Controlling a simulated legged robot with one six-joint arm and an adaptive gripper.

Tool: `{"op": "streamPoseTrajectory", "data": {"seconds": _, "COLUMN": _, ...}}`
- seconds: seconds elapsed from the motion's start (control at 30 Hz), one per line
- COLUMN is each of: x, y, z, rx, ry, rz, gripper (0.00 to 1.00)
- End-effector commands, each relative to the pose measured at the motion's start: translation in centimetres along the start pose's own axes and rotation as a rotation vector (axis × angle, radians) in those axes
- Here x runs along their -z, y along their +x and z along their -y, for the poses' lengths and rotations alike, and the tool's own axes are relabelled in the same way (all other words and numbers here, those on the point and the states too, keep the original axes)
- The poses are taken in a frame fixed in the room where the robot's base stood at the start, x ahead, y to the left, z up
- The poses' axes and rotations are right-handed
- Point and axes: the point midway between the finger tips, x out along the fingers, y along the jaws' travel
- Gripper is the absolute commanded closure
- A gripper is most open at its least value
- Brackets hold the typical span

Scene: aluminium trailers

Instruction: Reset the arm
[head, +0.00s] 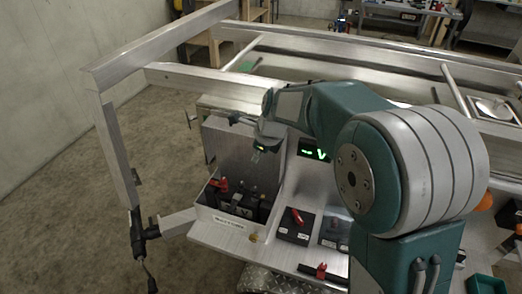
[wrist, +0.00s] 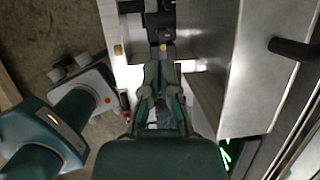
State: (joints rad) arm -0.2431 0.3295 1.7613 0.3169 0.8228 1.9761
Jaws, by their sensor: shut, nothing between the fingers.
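My arm (head: 345,110) is bent over the trailer's front end in the head view, with its forearm reaching left and its wrist end near an upright metal box (head: 228,150). In the wrist view my gripper (wrist: 161,66) has its fingers together and nothing between them. The fingertips point toward a black fitting (wrist: 160,20) on a metal part; I cannot tell the exact gap. The fingers are small and hard to make out in the head view.
An open metal bin (head: 226,222) holding black items with red parts sits left of the arm. Black blocks with red handles (head: 296,224) stand on the metal shelf. A metal frame (head: 112,140) rises at left. Bare floor (head: 60,215) lies beyond it.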

Motion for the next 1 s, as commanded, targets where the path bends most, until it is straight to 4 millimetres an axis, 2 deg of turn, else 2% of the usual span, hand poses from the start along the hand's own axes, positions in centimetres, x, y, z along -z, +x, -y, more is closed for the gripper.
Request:
{"op": "streamPoseTrajectory", "data": {"seconds": 0.17, "x": 0.7, "y": -0.7, "z": 0.2, "rx": 0.001, "ry": -0.008, "rz": 0.005, "gripper": 1.00}}
{"op": "streamPoseTrajectory", "data": {"seconds": 0.27, "x": 1.6, "y": -2.4, "z": -0.2, "rx": 0.020, "ry": -0.088, "rz": 0.005, "gripper": 1.00}}
{"op": "streamPoseTrajectory", "data": {"seconds": 0.37, "x": 3.0, "y": -5.2, "z": -1.3, "rx": 0.053, "ry": -0.253, "rz": -0.008, "gripper": 1.00}}
{"op": "streamPoseTrajectory", "data": {"seconds": 0.5, "x": 5.4, "y": -9.0, "z": -3.5, "rx": 0.099, "ry": -0.529, "rz": -0.046, "gripper": 1.00}}
{"op": "streamPoseTrajectory", "data": {"seconds": 0.7, "x": 9.3, "y": -13.5, "z": -7.2, "rx": 0.147, "ry": -0.914, "rz": -0.123, "gripper": 1.00}}
{"op": "streamPoseTrajectory", "data": {"seconds": 1.0, "x": 15.8, "y": -17.6, "z": -13.3, "rx": 0.170, "ry": -1.475, "rz": -0.289, "gripper": 1.00}}
